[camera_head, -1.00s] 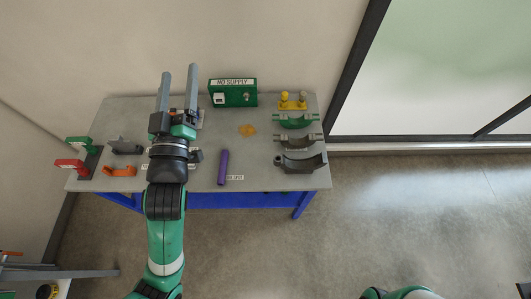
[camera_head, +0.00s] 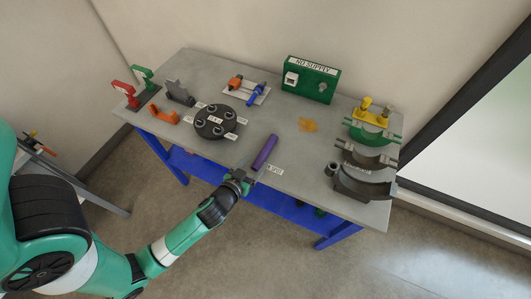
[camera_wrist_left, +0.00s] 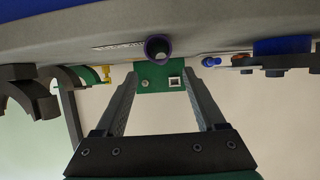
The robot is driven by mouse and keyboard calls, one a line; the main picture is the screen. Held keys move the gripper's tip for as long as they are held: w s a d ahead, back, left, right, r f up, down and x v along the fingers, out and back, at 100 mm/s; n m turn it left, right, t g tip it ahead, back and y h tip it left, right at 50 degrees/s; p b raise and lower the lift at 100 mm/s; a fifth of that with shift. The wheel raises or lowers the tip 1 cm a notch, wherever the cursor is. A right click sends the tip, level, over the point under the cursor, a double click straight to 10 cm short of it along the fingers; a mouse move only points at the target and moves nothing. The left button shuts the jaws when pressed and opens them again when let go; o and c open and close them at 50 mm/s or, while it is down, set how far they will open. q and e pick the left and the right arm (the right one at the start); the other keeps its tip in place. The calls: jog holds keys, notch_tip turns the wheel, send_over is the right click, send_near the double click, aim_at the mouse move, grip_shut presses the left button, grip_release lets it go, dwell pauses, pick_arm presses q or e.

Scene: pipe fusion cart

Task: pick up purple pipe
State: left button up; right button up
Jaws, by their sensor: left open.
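The purple pipe (camera_head: 265,152) lies on the grey table near its front edge, beside a white label strip. In the left wrist view the pipe (camera_wrist_left: 158,48) shows nearly end-on, with its dark hollow end facing the camera. My left gripper (camera_head: 241,178) is at the table's front edge, just short of the near end of the pipe. In the wrist view my left gripper's two fingers (camera_wrist_left: 160,80) are spread wide and empty, with the pipe end lined up between them. My right gripper is not in view.
A black round holder (camera_head: 215,121) stands left of the pipe. A green "NO SUPPLY" box (camera_head: 311,79) stands at the back. Grey clamp halves (camera_head: 362,184) and a green one (camera_head: 372,131) sit at the right. The table around the pipe is clear.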

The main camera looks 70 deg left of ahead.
aim_at(262, 155)
pick_arm(q)
jog(key=b+x, duration=0.1)
jog(key=x, duration=0.7)
jog(key=shift+w+a, duration=0.15)
grip_shut()
